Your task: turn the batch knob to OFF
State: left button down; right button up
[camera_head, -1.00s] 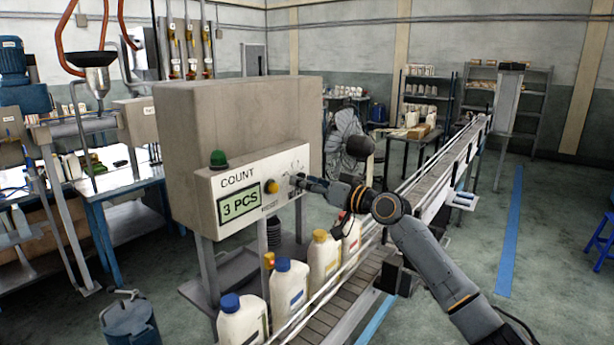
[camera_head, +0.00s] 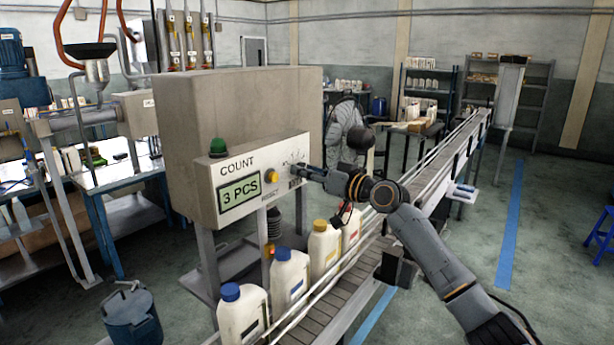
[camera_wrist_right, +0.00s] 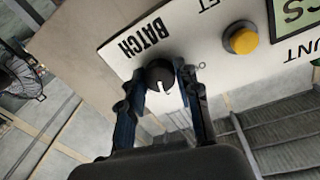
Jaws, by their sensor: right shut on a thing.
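The batch knob (camera_wrist_right: 160,76) is a round black knob with a white pointer line, on a pale panel beside the word BATCH in the right wrist view. My right gripper (camera_wrist_right: 160,84) has a finger on each side of the knob and is shut on it. In the head view my right gripper (camera_head: 301,172) reaches the right end of the counter's front panel and hides most of the knob. The OFF mark cannot be read. My left gripper is not in view.
The counter box (camera_head: 240,130) carries a green "3 PCS" display (camera_head: 240,192), a yellow button (camera_head: 272,176) and a green lamp (camera_head: 218,147). Several capped bottles, one with a blue cap (camera_head: 243,310), stand below on the conveyor (camera_head: 330,300).

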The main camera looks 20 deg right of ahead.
jog(key=n+b, duration=0.7)
jog(key=n, duration=0.1)
jog(key=n+y+b, duration=0.1)
jog(key=n+b, duration=0.6)
jog(key=b, duration=0.1)
jog(key=shift+d+f+n+y, duration=0.1)
jog(key=shift+n+y, duration=0.2)
jog(key=shift+n, duration=0.1)
jog(key=shift+b, duration=0.3)
jog(key=o, duration=1.1)
jog(key=shift+o, duration=0.2)
jog(key=v, duration=1.2)
jog(key=shift+f, duration=0.1)
